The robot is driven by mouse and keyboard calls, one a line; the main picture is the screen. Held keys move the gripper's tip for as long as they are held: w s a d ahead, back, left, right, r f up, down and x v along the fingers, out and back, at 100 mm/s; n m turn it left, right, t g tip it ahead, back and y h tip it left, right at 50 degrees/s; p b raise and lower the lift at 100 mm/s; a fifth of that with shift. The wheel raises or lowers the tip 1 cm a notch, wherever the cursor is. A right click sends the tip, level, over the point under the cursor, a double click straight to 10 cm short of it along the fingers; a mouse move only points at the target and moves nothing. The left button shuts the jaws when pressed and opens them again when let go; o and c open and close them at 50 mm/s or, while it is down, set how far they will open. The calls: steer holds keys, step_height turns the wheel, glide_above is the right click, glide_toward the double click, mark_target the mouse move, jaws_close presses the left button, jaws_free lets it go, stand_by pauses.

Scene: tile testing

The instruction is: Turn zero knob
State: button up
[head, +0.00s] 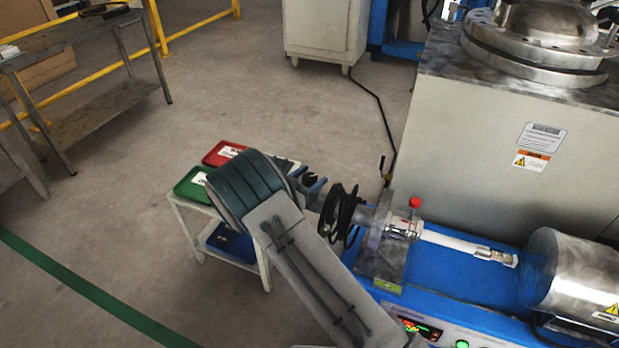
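No part in the head view is clearly marked as the zero knob. A control panel (440,333) with a lit red and green display (420,329) and small round buttons sits at the bottom, on the blue machine base. Black rings (337,217), perhaps a handwheel, stand at the left end of the machine's shaft. A small red knob (415,202) tops the clamp fitting. My arm crosses the lower middle. Small blue-grey prongs just beyond its dark joint look like my gripper (314,184), left of the black rings; its opening is unclear.
A small cart (262,262) with a red tray (222,153) and a green tray (193,186) stands behind my arm. A large grey tank housing (480,150) and a steel motor cylinder (572,275) fill the right. Open floor lies at left.

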mark_target(314, 177)
steer(key=shift+d, duration=0.1)
steer(key=shift+r+p, duration=0.4)
steer(key=shift+r, duration=0.2)
steer(key=r+p, duration=0.1)
steer(key=r, duration=0.1)
steer(key=d+r+p, duration=0.1)
steer(key=r, duration=0.1)
steer(key=shift+s+r+p, duration=0.1)
steer(key=shift+s+p, duration=0.05)
steer(key=shift+p, duration=0.25)
steer(key=s+d+r+p, duration=0.2)
steer(key=d+r+p, duration=0.2)
steer(key=d, duration=0.6)
steer(key=shift+s+r, duration=0.35)
steer(key=shift+r, duration=0.45)
steer(key=shift+d, duration=0.1)
